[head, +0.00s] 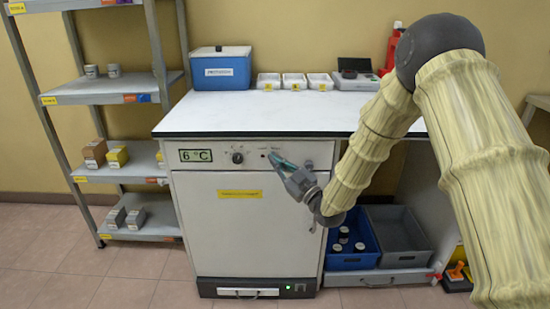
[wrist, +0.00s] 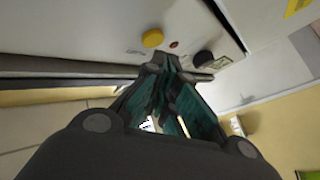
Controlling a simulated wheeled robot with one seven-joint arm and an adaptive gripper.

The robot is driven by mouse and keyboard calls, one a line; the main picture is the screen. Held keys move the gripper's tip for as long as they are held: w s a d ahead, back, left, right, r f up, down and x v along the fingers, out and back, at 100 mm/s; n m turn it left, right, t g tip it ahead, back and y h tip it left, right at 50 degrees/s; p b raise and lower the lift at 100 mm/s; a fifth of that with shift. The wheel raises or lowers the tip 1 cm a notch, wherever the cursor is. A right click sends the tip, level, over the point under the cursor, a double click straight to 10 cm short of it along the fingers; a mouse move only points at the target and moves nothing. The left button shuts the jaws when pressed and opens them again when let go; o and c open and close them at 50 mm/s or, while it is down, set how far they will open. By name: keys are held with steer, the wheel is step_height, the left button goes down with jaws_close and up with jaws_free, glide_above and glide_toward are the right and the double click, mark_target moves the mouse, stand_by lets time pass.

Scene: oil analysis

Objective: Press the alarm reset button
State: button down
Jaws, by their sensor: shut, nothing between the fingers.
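The control panel (head: 215,155) is the top front strip of a white cabinet (head: 235,225) under the worktop. A round yellow button (wrist: 153,38) sits on it in the wrist view, beside a small red light (wrist: 174,44) and a black knob (wrist: 204,58). A small label (wrist: 136,51) is near the yellow button; I cannot read it. My gripper (head: 274,159) is shut and empty, its tips close to the panel, right of the knob (head: 237,157). In the wrist view my gripper (wrist: 178,68) points just below the light. In the head view the yellow button is not clearly visible. I cannot tell whether the tips touch the panel.
A display (head: 196,155) reads 6 °C. The white worktop (head: 290,108) overhangs above the panel and carries a blue box (head: 221,68) and white trays (head: 268,81). A metal shelf (head: 100,97) stands at left; a blue crate (head: 350,262) is below right. Floor in front is clear.

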steer(key=shift+s, duration=0.2)
steer(key=shift+s, duration=2.4)
